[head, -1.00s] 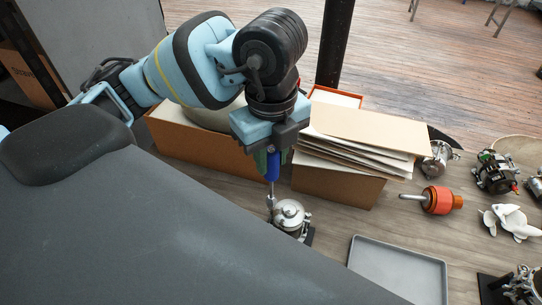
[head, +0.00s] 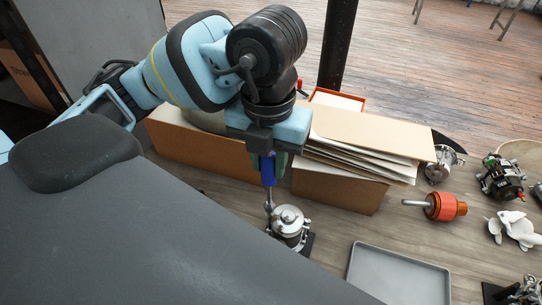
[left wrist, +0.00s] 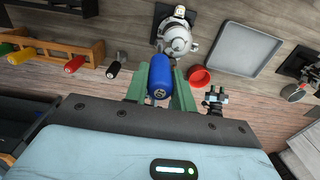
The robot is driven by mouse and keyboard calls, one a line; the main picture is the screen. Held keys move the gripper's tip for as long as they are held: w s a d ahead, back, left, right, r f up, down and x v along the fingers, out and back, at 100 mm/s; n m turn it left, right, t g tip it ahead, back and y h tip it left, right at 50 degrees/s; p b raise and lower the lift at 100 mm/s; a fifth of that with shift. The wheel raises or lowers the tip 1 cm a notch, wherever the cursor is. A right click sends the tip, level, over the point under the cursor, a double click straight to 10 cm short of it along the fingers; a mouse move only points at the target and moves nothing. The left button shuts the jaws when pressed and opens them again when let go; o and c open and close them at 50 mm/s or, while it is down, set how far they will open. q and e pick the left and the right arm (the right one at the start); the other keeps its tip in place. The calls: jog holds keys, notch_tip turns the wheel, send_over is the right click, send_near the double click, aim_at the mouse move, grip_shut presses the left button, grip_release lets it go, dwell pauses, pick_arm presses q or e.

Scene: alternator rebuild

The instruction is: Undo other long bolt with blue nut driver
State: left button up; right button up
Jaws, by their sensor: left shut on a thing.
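My left gripper (head: 268,160) is shut on the blue nut driver (head: 268,172), which points downward. In the left wrist view the blue handle (left wrist: 160,76) sits between the green fingers. The driver's silver shaft reaches down to the left edge of the silver alternator (head: 290,224), which stands in a dark fixture. The alternator also shows in the left wrist view (left wrist: 177,38), beyond the handle. The driver's tip and the long bolt are too small or hidden to tell whether they are engaged. My right gripper is not in view.
A grey tray (head: 398,278) lies right of the alternator. Cardboard boxes (head: 335,185) with flat sheets stand behind it. A copper-orange rotor (head: 443,207) and other alternator parts lie at the right. In the left wrist view, a wooden rack (left wrist: 60,48) holds other drivers, and a red cap (left wrist: 200,77) lies nearby.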

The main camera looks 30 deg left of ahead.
pick_arm(q)
jog(key=shift+f+m, duration=0.1)
jog(key=shift+m, duration=1.1)
jog(key=m+b, duration=0.1)
jog(key=m, duration=0.2)
jog(key=shift+w, duration=0.1)
jog(key=shift+m, duration=0.9)
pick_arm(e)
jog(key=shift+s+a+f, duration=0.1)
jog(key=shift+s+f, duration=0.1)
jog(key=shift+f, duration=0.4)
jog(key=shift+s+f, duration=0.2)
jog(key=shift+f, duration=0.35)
